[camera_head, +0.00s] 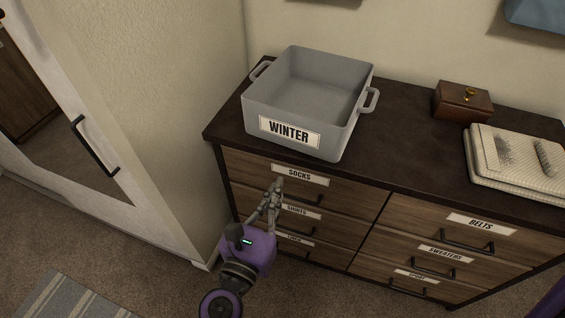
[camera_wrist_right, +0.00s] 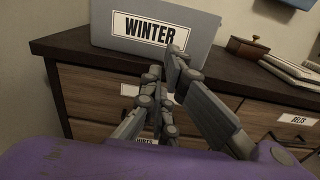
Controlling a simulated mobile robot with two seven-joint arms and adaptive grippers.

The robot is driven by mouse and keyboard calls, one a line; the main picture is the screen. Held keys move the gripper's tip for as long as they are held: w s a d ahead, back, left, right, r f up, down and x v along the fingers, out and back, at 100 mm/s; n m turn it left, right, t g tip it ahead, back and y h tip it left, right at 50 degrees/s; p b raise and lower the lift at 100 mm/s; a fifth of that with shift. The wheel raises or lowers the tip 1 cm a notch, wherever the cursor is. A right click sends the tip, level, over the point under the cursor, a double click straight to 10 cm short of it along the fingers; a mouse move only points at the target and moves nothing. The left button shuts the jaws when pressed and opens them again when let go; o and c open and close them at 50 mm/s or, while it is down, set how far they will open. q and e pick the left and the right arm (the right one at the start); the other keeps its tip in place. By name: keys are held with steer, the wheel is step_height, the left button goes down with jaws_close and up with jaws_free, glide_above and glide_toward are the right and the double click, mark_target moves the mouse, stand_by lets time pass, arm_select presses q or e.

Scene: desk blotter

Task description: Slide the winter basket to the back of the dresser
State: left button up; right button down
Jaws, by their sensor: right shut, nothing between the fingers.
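The winter basket (camera_head: 350,134) is a grey, empty-looking open bin with two side handles and a WINTER label. It stands upright on the dark dresser top (camera_head: 420,150), near its left end, with its labelled front close to the front edge. It also shows in the right wrist view (camera_wrist_right: 108,33). My right gripper (camera_head: 276,184) is shut and empty. In the head view it appears in front of the dresser's left drawers, below the basket and apart from it. In the right wrist view its fingers (camera_wrist_right: 166,62) point up towards the basket's label. My left gripper is not in view.
Labelled drawers with dark handles (camera_head: 466,243) face the front. A wall rises behind, and a mirrored door (camera_head: 75,130) is at the left.

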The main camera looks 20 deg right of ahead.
mark_target(299, 141)
steer(key=p+x, duration=0.3)
steer(key=x, duration=1)
steer(key=shift+d+r, duration=0.1)
steer(key=shift+d, duration=0.05)
steer(key=shift+w+d, duration=0.2)
steer(key=shift+w, duration=0.05)
